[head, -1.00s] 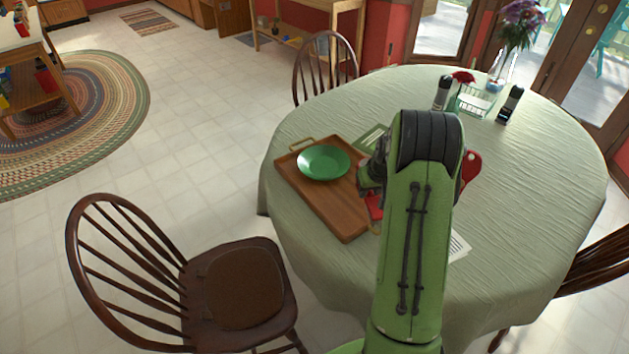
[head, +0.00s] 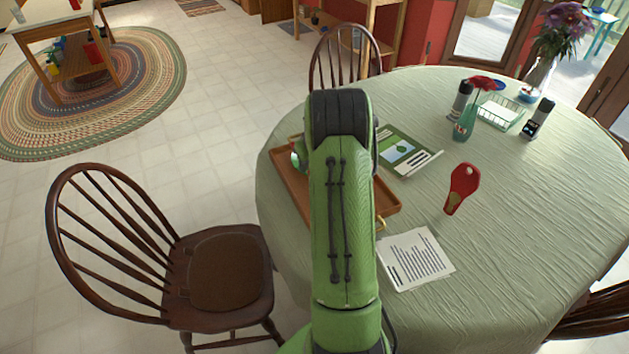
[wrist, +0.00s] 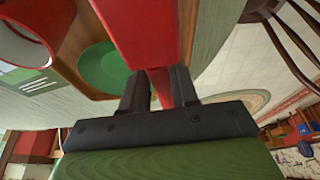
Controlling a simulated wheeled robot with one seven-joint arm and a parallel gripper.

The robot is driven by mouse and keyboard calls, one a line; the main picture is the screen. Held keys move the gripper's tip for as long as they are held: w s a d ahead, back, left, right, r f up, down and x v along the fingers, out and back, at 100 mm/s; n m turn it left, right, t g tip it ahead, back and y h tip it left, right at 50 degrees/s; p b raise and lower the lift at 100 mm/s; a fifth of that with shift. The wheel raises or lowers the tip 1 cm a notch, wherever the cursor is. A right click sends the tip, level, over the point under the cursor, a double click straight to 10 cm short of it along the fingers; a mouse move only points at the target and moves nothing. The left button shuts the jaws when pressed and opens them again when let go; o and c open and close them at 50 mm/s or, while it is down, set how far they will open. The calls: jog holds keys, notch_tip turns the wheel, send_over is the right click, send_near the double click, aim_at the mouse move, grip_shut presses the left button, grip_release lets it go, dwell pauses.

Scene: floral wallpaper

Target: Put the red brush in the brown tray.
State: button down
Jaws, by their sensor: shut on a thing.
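The brown tray (head: 290,185) lies on the round table in the head view, largely hidden behind my arm. A green plate (wrist: 103,70) rests in the tray, seen in the wrist view. My gripper (wrist: 158,75) is shut on the red brush (wrist: 142,30), a long red bar running out of the fingers toward the top of the wrist view. Brown tray (wrist: 60,66) shows behind the brush there, but I cannot tell the height between them. In the head view my arm hides the gripper and brush.
A red flat thing with a hole (head: 463,186) is on the table right of the tray. A green-covered book (head: 405,150) and a printed sheet (head: 415,259) lie near the tray. Vases, dark bottles and a wire basket (head: 500,112) stand at the back. A chair (head: 215,275) stands front left.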

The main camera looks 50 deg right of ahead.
notch_tip(320, 180, down, 9)
jog(key=shift+r+b, duration=0.1)
jog(key=shift+b, duration=0.7)
jog(key=c, duration=0.9)
grip_release()
jog(key=shift+r, duration=0.1)
jog(key=shift+o, duration=0.2)
jog(key=shift+r, duration=0.1)
